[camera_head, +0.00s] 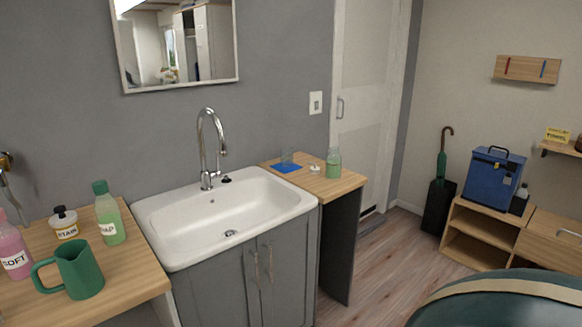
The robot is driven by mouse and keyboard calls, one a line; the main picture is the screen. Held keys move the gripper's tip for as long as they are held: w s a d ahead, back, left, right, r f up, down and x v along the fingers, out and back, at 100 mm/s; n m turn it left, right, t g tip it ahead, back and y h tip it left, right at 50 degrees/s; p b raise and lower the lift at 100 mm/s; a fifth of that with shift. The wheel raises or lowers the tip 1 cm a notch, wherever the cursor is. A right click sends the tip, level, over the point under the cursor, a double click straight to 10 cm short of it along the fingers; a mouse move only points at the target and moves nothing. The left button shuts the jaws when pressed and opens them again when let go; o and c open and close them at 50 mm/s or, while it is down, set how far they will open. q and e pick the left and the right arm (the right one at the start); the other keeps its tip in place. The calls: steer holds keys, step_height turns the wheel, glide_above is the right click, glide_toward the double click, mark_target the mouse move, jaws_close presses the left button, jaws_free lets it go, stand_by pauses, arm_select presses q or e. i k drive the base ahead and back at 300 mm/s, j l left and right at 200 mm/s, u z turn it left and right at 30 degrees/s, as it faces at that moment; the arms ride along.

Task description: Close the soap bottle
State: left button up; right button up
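The soap bottle (110,218) stands upright on the wooden counter left of the sink. It is clear with green liquid and a white label that seems to read "SOAP". A darker green cap (100,187) sits at its top; at this size I cannot tell whether it is fully closed. Neither of my grippers is in view.
A green pitcher (78,271), a "STAIN" pot (65,224) and a pink "SOFT" bottle (12,251) crowd the soap bottle. The sink (163,214) is empty. A small green jar (333,165) and white lid (314,168) are on the right counter.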

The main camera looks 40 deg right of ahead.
mark_target(333, 162)
steer(key=i+l+u, duration=0.15)
steer(key=l, duration=0.4)
steer(key=l+u, duration=0.15)
steer(key=l, duration=0.4)
steer(key=i+l+u, duration=0.1)
steer(key=l, duration=2.65)
steer(key=i+u, duration=0.05)
